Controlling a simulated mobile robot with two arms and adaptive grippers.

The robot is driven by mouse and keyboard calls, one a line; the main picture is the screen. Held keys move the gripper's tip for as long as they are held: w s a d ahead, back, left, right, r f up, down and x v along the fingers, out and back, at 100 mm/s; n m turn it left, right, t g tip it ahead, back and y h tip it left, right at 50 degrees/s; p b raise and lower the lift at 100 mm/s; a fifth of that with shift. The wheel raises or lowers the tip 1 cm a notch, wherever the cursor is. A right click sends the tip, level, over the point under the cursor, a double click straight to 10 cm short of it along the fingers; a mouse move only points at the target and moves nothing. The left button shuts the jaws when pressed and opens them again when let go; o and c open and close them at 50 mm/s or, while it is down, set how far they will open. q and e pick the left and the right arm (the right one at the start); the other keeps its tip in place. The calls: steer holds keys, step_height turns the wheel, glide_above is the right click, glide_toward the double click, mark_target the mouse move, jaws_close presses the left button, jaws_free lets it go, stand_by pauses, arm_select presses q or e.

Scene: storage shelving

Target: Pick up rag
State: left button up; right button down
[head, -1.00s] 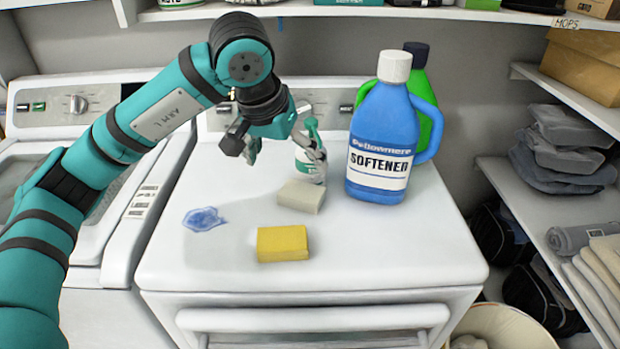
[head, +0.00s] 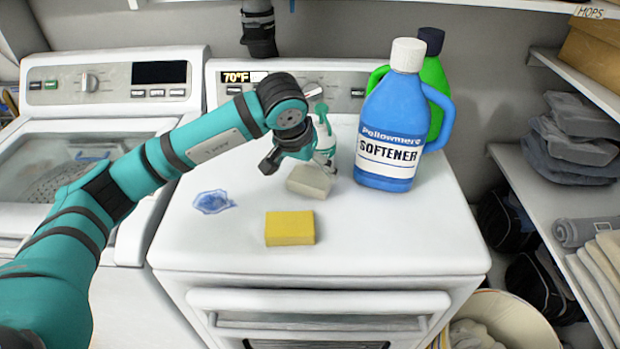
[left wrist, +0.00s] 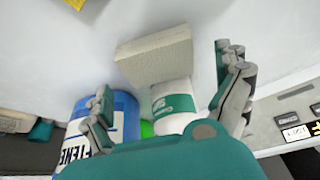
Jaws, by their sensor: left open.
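The likeliest rag is a beige, rough-textured block (head: 310,182), perhaps a folded cloth, lying on the white dryer top (head: 400,245). It also shows in the left wrist view (left wrist: 155,55). My left gripper (head: 302,162) is open above and close to it, partly covering its back edge. In the left wrist view the open fingers (left wrist: 165,95) are spread, with the block ahead between their directions. I see no grip on it. A white and green spray bottle (head: 325,135) stands just behind the block, partly hidden by the gripper. My right gripper is not in view.
A yellow sponge-like block (head: 290,229) lies in front, and a small blue patch (head: 213,202) at left. A blue softener bottle (head: 390,125) stands close right, with a green bottle (head: 433,75) behind. The dryer's front right is clear.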

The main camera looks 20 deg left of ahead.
mark_target(309, 176)
arm_select(q)
steer(key=p+x, duration=0.1)
steer(key=x, duration=0.3)
steer(key=shift+d+r, duration=0.1)
steer(key=shift+d, duration=0.05)
steer(key=shift+w+f, duration=0.2)
steer(key=shift+f, duration=0.3)
steer(key=c, duration=0.9)
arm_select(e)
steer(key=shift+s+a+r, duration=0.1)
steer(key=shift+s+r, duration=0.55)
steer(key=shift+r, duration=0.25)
arm_select(q)
steer(key=shift+o, duration=0.2)
